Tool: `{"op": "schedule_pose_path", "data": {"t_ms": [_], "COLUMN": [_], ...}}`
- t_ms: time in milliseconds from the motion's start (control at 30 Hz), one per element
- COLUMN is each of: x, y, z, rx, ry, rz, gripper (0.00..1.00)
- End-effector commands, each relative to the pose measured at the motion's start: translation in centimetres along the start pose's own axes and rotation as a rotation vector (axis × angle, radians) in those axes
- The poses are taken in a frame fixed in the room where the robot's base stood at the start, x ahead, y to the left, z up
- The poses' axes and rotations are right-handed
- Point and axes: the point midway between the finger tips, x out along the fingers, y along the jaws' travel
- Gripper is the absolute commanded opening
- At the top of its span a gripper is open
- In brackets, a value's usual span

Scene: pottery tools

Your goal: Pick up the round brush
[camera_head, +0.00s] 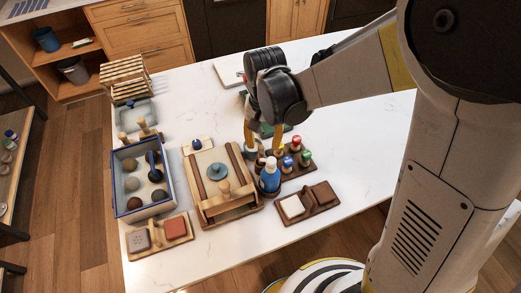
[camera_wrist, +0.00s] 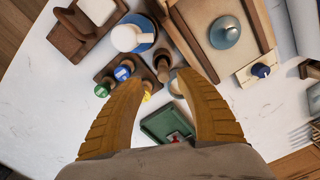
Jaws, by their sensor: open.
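My gripper (camera_head: 264,147) is open above the table, pointing down just behind the blue-and-white bottle (camera_head: 270,176). In the wrist view the two yellow-brown fingers of my gripper (camera_wrist: 163,78) stand wide apart. A small wooden upright piece (camera_wrist: 162,66) shows near the fingertips, with a pale round thing (camera_wrist: 177,86) beside it. I cannot tell whether either is the round brush. No brush is clearly recognisable in either view, and my fingers hide part of this area. Nothing is seen held.
A wooden rack (camera_head: 291,163) holds several colour-capped bottles. A wooden board with a blue-grey disc (camera_head: 217,171) is left. A blue-rimmed box (camera_head: 117,185) of balls stands farther left. A green tray (camera_wrist: 160,126) lies behind the fingertips. The white table (camera_head: 350,150) is clear at right.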

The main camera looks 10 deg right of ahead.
Motion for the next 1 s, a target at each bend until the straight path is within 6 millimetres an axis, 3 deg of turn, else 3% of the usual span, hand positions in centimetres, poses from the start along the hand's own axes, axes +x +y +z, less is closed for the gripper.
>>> {"op": "schedule_pose_path", "data": {"t_ms": [300, 633, 767, 1000], "x": [4.5, 5.1, 5.1, 5.0], "y": [-0.6, -0.6, -0.6, -0.6], "z": [0.3, 0.3, 0.3, 0.3], "rx": [-0.001, -0.001, -0.001, -0.001], "ry": [0.001, 0.001, 0.001, 0.001], "rz": [0.0, 0.0, 0.0, 0.0], "gripper": [0.42, 0.41, 0.01, 0.0]}}
